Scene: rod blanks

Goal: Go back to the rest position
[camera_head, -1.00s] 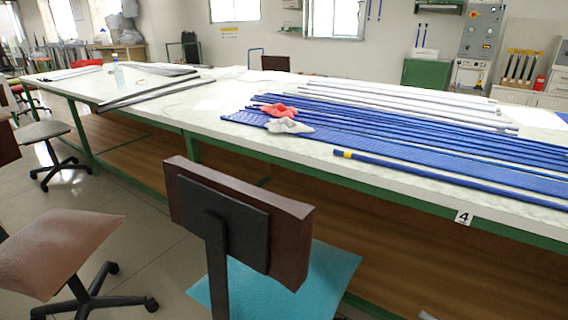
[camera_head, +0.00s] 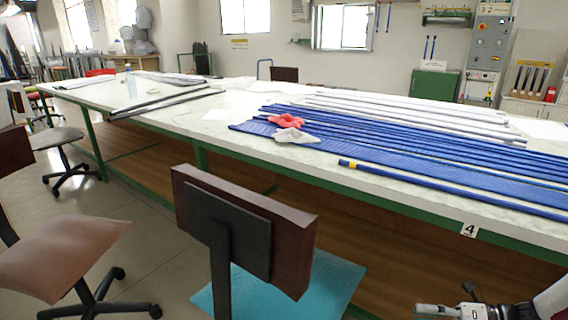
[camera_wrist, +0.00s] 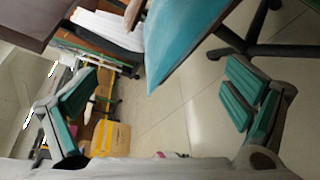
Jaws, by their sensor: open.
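My gripper (camera_wrist: 160,100) is open and empty in the wrist view, its two green-padded fingers wide apart over the tiled floor. In the head view part of my arm shows at the lower right, below the table edge; the fingertips cannot be made out there. The long table (camera_head: 390,193) with a green frame and a number 4 label holds several blue rods (camera_head: 450,187). White rods (camera_head: 420,115) lie behind them. A red cloth (camera_head: 286,121) and a white cloth (camera_head: 296,136) lie on the blue rods.
A chair with a brown back (camera_head: 245,225) and teal seat (camera_head: 285,285) stands close in front of the table. Another chair (camera_head: 65,255) is at the lower left. In the wrist view a teal seat (camera_wrist: 185,35) and a yellow box (camera_wrist: 111,138) show.

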